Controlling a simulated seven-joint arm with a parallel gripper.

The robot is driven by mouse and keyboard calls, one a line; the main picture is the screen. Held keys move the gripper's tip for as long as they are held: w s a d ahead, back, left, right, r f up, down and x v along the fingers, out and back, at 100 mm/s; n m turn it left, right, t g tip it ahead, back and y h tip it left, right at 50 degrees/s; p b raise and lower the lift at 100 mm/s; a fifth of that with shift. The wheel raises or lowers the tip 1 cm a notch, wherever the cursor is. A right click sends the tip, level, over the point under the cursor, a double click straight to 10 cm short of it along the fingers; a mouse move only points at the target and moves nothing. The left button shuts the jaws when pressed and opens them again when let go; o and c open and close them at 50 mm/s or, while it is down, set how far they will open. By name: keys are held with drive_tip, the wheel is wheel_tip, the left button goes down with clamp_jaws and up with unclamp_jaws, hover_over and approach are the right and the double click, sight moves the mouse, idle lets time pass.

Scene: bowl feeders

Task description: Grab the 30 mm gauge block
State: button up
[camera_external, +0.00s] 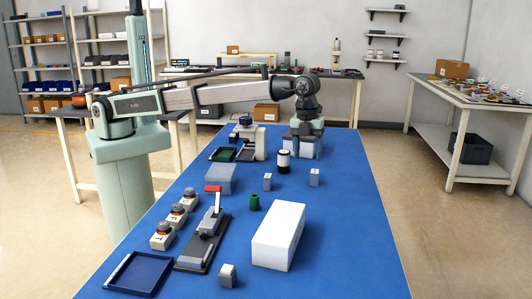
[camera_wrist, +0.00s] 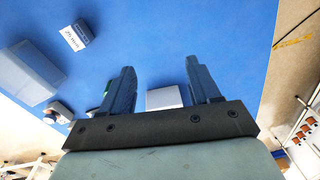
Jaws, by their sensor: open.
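My gripper (camera_wrist: 160,78) is open, its two dark fingers apart and pointing over the blue table. In the external view it (camera_external: 305,148) hangs over the far end of the table, partly hard to make out. A pale block (camera_wrist: 164,98) shows between the fingers in the wrist view; no label on it is readable. A grey block with a white label (camera_wrist: 74,36) lies to the upper left, outside the fingers; its number is too small to read surely. In the external view small grey blocks stand at mid-table (camera_external: 267,182), to the right (camera_external: 314,177) and at the front (camera_external: 228,276).
A large white box (camera_external: 279,237) lies at the front right. A grey box (camera_external: 220,180), a black-and-white cylinder (camera_external: 284,161), a green cylinder (camera_external: 254,202), a dark clamp fixture (camera_external: 203,240) and a blue tray (camera_external: 138,273) also stand on the table. The right strip is clear.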

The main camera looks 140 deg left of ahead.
drive_tip(key=n, duration=0.1)
hover_over(315, 171)
drive_tip(key=shift+g, duration=0.3)
drive_tip(key=f, duration=0.7)
drive_tip(key=shift+s+d, duration=0.15)
drive_tip(key=shift+s, duration=0.1)
drive_tip(key=shift+w+f, duration=0.15)
drive_tip(key=shift+f, duration=1.4)
drive_tip(key=shift+w+f, duration=0.15)
drive_tip(key=shift+f, duration=1.35)
clamp_jaws()
drive_tip(key=shift+r, duration=0.15)
